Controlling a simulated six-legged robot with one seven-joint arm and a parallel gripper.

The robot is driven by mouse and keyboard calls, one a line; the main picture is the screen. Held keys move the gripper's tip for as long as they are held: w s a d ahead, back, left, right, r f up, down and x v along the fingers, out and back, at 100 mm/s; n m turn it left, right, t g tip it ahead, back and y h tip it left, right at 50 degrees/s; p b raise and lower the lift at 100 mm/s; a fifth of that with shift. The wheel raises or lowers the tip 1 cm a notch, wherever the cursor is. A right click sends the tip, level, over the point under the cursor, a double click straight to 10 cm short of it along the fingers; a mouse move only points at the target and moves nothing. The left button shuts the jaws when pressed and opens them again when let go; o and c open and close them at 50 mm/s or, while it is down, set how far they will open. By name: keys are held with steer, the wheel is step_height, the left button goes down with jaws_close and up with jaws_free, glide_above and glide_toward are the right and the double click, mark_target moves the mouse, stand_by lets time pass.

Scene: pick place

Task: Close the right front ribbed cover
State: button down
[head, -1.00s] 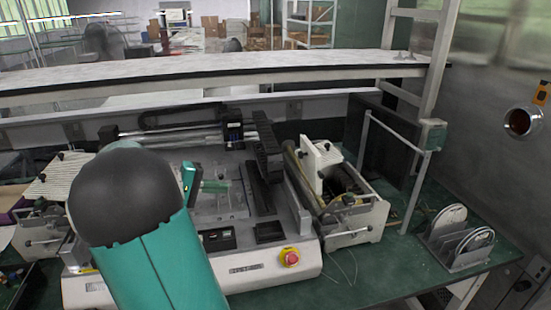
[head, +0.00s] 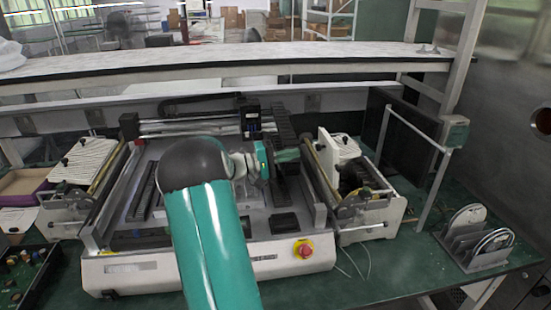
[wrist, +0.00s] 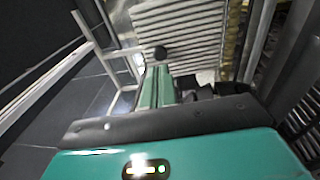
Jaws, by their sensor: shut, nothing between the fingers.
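The right ribbed cover (head: 338,148) is a pale panel raised and tilted above the right-hand feeder unit of the machine. In the wrist view the ribbed cover (wrist: 185,35) fills the upper middle, with a black knob near its lower left. My gripper (head: 290,155) reaches to the right, close to the cover's left side in the head view. In the wrist view my gripper's green fingers (wrist: 158,80) are together and empty, pointing at the knob and cover. I cannot tell whether they touch it.
A similar ribbed cover (head: 83,160) with black knobs is on the left unit. A red emergency button (head: 303,249) sits on the machine front. A pale post frame (head: 412,140) stands right of the feeder. A rack with discs (head: 475,238) stands at the bench's right.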

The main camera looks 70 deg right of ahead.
mark_target(317, 147)
steer(key=x, duration=0.5)
steer(key=shift+s+r, duration=0.15)
steer(key=shift+s+d+r+t+y, duration=0.35)
steer(key=shift+s+r+t+y, duration=0.05)
steer(key=shift+s+t, duration=0.15)
steer(key=s+d+f+t+y, duration=0.1)
steer(key=s+d+t+y, duration=0.3)
steer(key=s+t, duration=0.2)
steer(key=s+d+f+t+y, duration=0.2)
steer(key=s+d+t, duration=0.3)
steer(key=s, duration=0.4)
steer(key=shift+m+t+y, duration=0.4)
steer(key=shift+t+y, duration=0.05)
steer(key=shift+y, duration=0.45)
steer(key=shift+s+f, duration=0.1)
steer(key=shift+f, duration=0.1)
steer(key=shift+r, duration=0.1)
